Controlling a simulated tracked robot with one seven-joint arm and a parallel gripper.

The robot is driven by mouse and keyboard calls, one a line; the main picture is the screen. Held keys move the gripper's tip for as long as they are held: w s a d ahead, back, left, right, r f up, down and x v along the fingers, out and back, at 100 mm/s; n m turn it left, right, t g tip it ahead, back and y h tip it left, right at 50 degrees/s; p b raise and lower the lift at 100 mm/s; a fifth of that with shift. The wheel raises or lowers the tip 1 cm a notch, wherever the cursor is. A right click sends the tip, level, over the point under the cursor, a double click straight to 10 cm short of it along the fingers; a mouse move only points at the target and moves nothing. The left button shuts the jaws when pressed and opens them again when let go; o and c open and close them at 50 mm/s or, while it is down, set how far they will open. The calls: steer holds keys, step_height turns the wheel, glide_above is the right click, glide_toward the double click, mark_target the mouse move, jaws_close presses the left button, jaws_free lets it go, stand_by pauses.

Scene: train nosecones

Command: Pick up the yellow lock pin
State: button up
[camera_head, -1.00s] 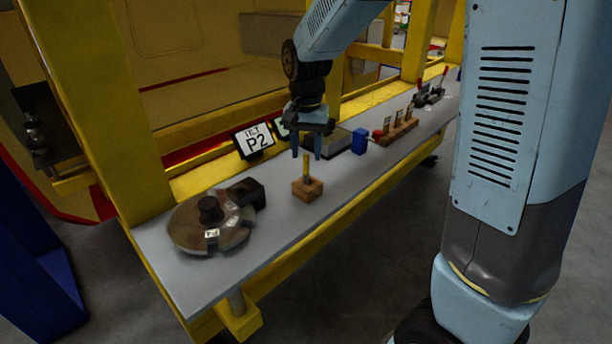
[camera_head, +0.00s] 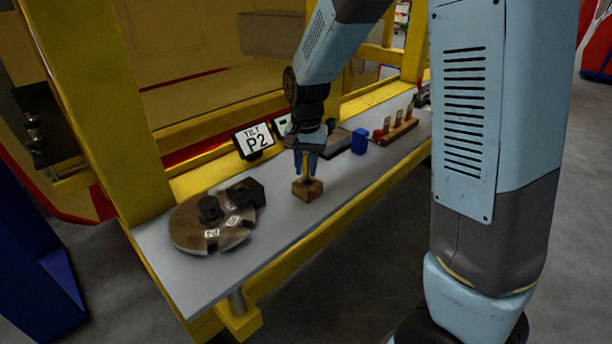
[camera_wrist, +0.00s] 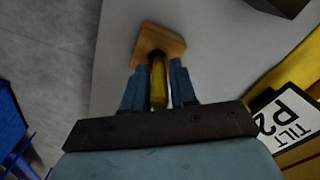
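The yellow lock pin (camera_wrist: 158,86) stands upright in a small brown wooden block (camera_wrist: 157,42) on the grey bench. The block (camera_head: 307,190) also shows in the head view. My gripper (camera_wrist: 159,72) points down over it, its two blue fingers on either side of the pin, tips close above the block. Thin gaps seem to show between fingers and pin, so the gripper looks open around it. In the head view my gripper (camera_head: 306,172) partly hides the pin.
A round metal disc (camera_head: 190,232) with a black knob lies left of the block. A "TILT P2" sign (camera_head: 255,140) stands behind. The bench top (camera_head: 270,235) in front is clear.

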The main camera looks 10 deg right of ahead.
jaws_close()
